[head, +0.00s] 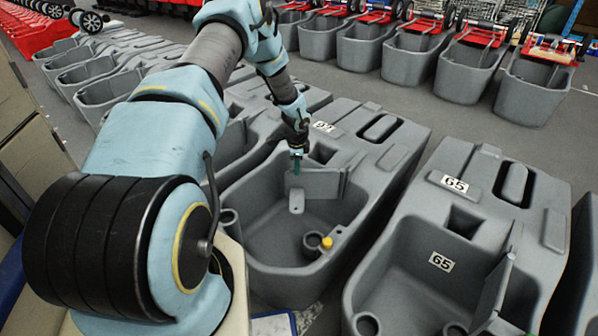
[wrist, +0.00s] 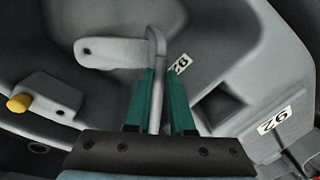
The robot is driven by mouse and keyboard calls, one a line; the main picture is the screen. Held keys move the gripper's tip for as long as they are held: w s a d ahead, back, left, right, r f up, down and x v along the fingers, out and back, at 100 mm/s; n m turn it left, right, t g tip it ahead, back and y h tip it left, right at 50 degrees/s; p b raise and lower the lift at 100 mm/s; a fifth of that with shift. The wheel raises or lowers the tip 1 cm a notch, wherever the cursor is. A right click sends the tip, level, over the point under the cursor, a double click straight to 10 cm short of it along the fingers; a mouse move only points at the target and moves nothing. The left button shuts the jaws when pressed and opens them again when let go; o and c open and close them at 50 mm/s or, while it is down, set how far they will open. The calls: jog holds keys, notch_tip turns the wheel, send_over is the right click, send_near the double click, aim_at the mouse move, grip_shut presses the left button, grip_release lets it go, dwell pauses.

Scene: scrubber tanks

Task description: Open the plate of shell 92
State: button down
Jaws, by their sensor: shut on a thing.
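Shell 92 (head: 375,165) is a grey moulded tank with a deep open basin. Its white label (head: 323,127) is partly hidden behind my arm; in the wrist view a label (wrist: 273,124) reads 92 upside down. The grey plate (head: 318,184) stands on edge at the back of the basin, with a post at its right end. My gripper (head: 296,163) reaches down to the plate's upper left edge. In the wrist view its green fingers (wrist: 160,98) are shut on the plate (wrist: 156,70), seen edge-on between them.
A yellow knob (head: 327,243) sits in the basin, below the plate. Shell 65 (head: 490,195) stands close on the right, with its own plate (head: 495,290) raised. More grey shells stand at left and along the back, across open floor (head: 450,120).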

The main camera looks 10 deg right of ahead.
jog(key=w+d+m+h+b, duration=0.1)
jog(key=w+d+m+b, duration=0.2)
jog(key=w+m, duration=0.2)
jog(key=shift+w+m, duration=0.3)
jog(key=shift+w, duration=0.8)
jog(key=shift+d, duration=0.1)
jog(key=c, duration=0.8)
grip_release()
jog(key=v, duration=1)
jog(key=shift+w+r, duration=0.1)
jog(key=shift+r, duration=0.3)
